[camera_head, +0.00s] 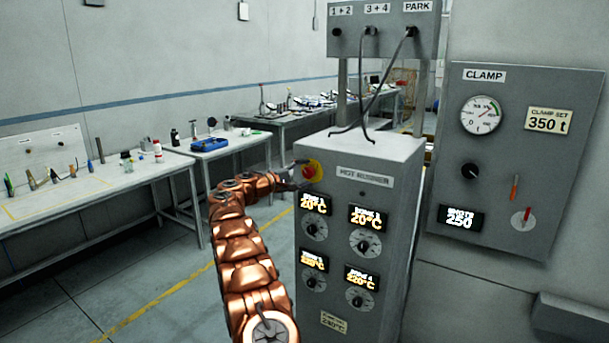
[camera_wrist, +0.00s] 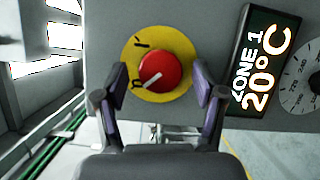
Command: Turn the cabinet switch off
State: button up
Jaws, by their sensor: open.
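The cabinet switch is a red round knob (camera_wrist: 159,70) on a yellow disc, on the front of the grey cabinet (camera_head: 375,152). The switch also shows in the head view (camera_head: 312,170), at the cabinet's upper left. In the wrist view the disc has an I mark above left and a 0-like mark at lower left. The knob's white line slants to lower left, toward the 0-like mark. My gripper (camera_wrist: 161,80) is open, with one finger on each side of the knob. Contact cannot be told. My gripper also shows in the head view (camera_head: 288,180), at the cabinet's left edge.
Zone displays (camera_head: 368,217) and dials sit below the switch; the Zone 1 display (camera_wrist: 262,60) is right of my fingers. A plug box (camera_head: 383,32) with cables stands above the cabinet. A clamp panel (camera_head: 515,160) is at right. Benches (camera_head: 100,190) stand at left, with open floor between.

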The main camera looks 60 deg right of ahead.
jog(key=v, duration=1.2)
dwell(0.6)
jog(key=s+a+f+t+y, duration=0.1)
jog(key=s+a+f+y, duration=0.3)
jog(key=s+a, duration=0.9)
jog(key=s+a+f+n+t+y, duration=0.1)
jog(key=s+a+f+y, duration=0.3)
jog(key=s+a, duration=0.9)
jog(key=s+a+f+t+y, duration=0.2)
jog(key=s+a+y, duration=0.7)
jog(key=a, duration=2)
jog(key=s+f, duration=0.2)
jog(key=s, duration=0.2)
jog(key=shift+s+a+f+n, duration=0.15)
jog(key=shift+a+f+n, duration=0.2)
jog(key=shift+n, duration=0.05)
